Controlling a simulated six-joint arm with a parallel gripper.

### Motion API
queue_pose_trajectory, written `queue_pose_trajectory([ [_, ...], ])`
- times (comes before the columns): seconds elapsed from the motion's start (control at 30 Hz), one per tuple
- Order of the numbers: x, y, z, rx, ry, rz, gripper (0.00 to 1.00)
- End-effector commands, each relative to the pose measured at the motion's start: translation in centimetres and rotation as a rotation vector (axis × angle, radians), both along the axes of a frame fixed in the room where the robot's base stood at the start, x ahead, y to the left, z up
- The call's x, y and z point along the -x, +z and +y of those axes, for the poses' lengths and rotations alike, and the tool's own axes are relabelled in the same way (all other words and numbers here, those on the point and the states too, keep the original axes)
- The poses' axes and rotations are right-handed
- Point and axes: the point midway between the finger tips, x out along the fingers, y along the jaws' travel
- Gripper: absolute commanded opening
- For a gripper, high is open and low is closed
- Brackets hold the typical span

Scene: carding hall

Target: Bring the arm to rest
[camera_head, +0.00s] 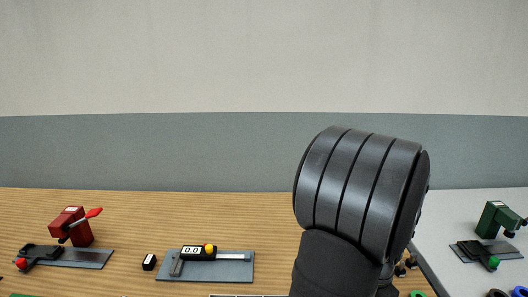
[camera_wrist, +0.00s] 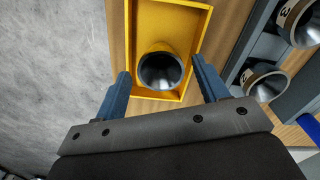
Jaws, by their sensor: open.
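My arm (camera_head: 358,195) rises as a thick black ribbed link in the head view, right of centre, in front of the table. My gripper (camera_wrist: 160,83) shows in the wrist view with its two blue fingers spread wide apart and nothing between them touching either one. Beyond the fingers is a yellow tray (camera_wrist: 127,30) with a dark-mouthed, funnel-like metal can (camera_wrist: 161,71) in it. I cannot tell how far the fingertips are above the tray. The gripper does not show in the head view.
On the wooden table (camera_head: 130,215) are a red device (camera_head: 72,227), a small black block (camera_head: 149,262) and a gauge (camera_head: 199,252) on a grey plate. A green device (camera_head: 497,220) stands on a grey surface at right. More cans (camera_wrist: 264,84) sit in a grey holder beside the tray.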

Motion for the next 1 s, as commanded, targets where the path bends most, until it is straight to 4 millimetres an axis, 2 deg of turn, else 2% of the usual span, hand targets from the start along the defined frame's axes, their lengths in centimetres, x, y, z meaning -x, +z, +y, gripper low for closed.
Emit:
queue_pose_trajectory([
  [0.03, -0.2, 1.7, -0.2, 0.009, 0.0, -0.011, 0.67],
  [0.53, -0.2, 11.8, -0.1, 0.008, 0.0, -0.01, 0.67],
  [0.57, -0.1, 11.7, -0.1, 0.004, 0.0, -0.006, 0.67],
  [0.6, -0.1, 10.3, -0.1, 0.001, 0.0, -0.002, 0.67],
  [1.0, -0.1, 2.2, 0.0, 0.001, 0.0, -0.002, 0.67],
])
